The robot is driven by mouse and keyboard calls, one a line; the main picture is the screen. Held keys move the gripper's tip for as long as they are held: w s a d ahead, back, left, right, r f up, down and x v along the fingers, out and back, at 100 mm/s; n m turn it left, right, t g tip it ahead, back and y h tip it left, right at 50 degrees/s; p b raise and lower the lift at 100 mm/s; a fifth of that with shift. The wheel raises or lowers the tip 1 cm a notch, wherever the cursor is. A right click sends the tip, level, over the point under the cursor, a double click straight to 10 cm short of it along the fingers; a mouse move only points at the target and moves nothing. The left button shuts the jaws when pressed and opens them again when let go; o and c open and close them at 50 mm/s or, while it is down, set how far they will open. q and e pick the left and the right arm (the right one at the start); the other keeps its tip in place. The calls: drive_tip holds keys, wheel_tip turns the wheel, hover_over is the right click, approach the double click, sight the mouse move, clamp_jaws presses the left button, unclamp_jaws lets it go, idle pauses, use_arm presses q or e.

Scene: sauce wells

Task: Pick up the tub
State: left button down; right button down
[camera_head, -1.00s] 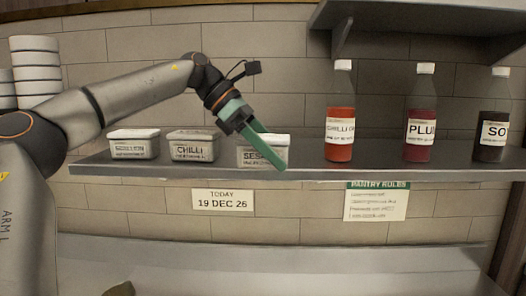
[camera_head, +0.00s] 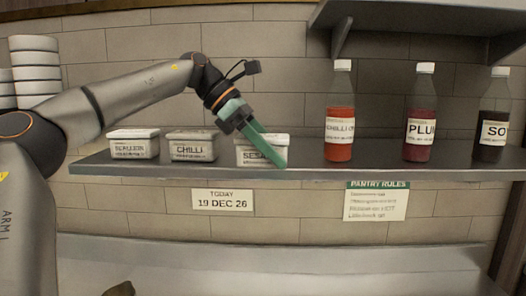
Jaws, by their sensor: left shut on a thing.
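Three white lidded tubs with labels stand in a row on the grey shelf (camera_head: 330,174). The left tub (camera_head: 133,144) has a label that is hard to read. The middle tub (camera_head: 191,146) reads "CHILLI". The right tub (camera_head: 252,155) has a label starting "SES", and the rest is hidden by my gripper. My left gripper (camera_head: 275,154), with green fingers, comes down over the right side of this tub and is shut on it. The tub appears to be at shelf level; I cannot tell whether it is lifted. My right gripper is not in view.
Three sauce bottles stand to the right on the shelf: chilli (camera_head: 340,117), plum (camera_head: 420,117) and a dark one (camera_head: 492,120). An upper shelf (camera_head: 420,14) overhangs them. White stacked bowls (camera_head: 36,70) stand at the left. A counter (camera_head: 270,268) lies below.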

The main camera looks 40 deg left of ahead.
sight(278, 136)
use_arm(q)
drive_tip(key=shift+r, duration=0.15)
drive_tip(key=shift+r, duration=0.4)
wheel_tip(278, 136, up, 2)
drive_tip(key=shift+r, duration=0.1)
drive_tip(key=s+d+r+b, duration=0.1)
drive_tip(key=s+d+r, duration=0.6)
drive_tip(key=s, duration=0.5)
wheel_tip(278, 136, up, 3)
drive_tip(key=shift+f+b, duration=0.1)
drive_tip(key=shift+b, duration=0.3)
drive_tip(key=shift+d, duration=0.1)
